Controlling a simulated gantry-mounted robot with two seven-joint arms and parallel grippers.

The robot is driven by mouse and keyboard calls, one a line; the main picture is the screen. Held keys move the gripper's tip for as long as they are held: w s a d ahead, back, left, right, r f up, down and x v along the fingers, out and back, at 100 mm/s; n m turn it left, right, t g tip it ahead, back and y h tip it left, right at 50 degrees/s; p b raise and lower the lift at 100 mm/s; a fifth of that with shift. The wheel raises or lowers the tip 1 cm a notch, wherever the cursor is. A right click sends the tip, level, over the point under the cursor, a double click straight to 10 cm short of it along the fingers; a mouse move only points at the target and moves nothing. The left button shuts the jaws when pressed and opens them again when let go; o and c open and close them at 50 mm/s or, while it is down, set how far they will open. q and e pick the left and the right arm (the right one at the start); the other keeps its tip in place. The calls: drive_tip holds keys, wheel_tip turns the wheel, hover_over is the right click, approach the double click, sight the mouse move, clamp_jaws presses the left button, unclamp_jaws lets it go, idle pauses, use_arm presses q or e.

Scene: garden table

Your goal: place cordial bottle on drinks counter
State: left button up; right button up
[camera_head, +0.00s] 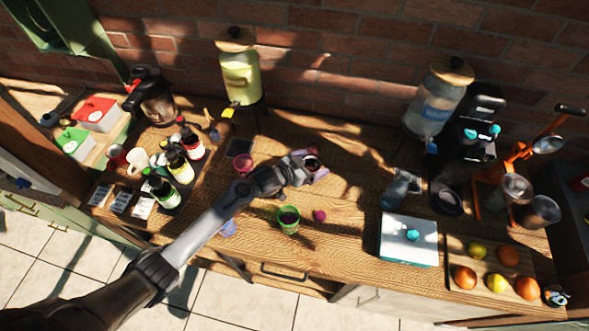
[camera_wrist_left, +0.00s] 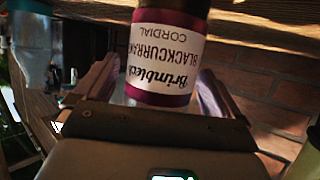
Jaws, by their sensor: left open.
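The cordial bottle (camera_wrist_left: 165,55) has a white "Blackcurrant Cordial" label on a purple body and appears upside down in the left wrist view. Its dark top (camera_head: 312,163) shows at my left gripper (camera_head: 306,167) in the head view; most of it is hidden there. In the left wrist view, my left gripper's (camera_wrist_left: 155,92) fingers are open on either side of the bottle, with a visible gap on the left. The wooden counter (camera_head: 350,215) lies below, and the bottle's dark base is at or near it.
A pink cup (camera_head: 243,163) and a green cup (camera_head: 289,220) stand near my left arm. Several bottles (camera_head: 180,165) stand at left. A yellow drink dispenser (camera_head: 239,75) is behind; a white box (camera_head: 408,240) and a fruit board (camera_head: 455,250) are at right.

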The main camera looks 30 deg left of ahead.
use_arm(q)
drive_tip(key=v, duration=1.1)
